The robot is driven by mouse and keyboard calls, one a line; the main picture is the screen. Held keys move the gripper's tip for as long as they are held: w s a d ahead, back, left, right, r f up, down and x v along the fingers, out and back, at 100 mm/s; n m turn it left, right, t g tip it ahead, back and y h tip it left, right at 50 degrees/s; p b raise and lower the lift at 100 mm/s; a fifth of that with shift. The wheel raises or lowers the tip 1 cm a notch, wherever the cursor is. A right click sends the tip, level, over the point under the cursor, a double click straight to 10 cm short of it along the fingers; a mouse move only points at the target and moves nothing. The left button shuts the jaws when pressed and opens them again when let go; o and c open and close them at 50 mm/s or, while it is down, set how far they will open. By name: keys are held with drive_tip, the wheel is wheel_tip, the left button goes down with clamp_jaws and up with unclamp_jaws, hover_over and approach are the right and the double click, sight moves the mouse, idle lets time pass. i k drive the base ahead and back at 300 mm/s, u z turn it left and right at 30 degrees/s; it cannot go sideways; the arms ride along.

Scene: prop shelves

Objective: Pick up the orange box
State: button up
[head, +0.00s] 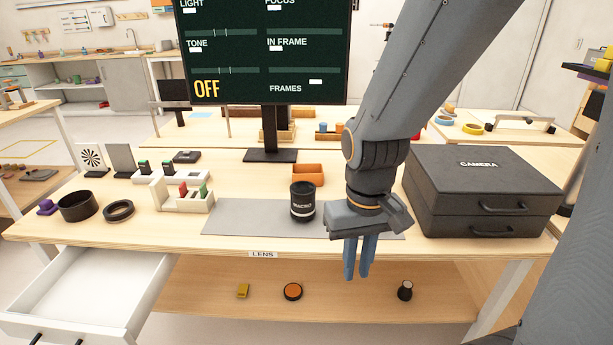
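The orange box (308,175) is a small, low box on the table, behind the black MACRO lens (303,203) and in front of the monitor stand. The lens stands upright and seems to cover a little of the box's front edge. My gripper (358,276) points down near the front edge of the table, to the right of the lens and nearer to me than the box. Its two blue fingers show a narrow gap with nothing visible between them. It is apart from the box.
A black CAMERA case (480,190) stands right of my arm. A monitor (265,60) rises behind the box. A grey mat (250,217) lies under the lens. A white rack (183,195) and black rings (118,211) are left. A white drawer (85,290) hangs open below.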

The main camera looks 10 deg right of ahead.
sight(307, 175)
drive_tip(key=u, duration=1.6)
drive_tip(key=i, duration=0.75)
drive_tip(key=z, duration=2.05)
drive_tip(key=i, duration=0.5)
drive_tip(key=z, duration=0.05)
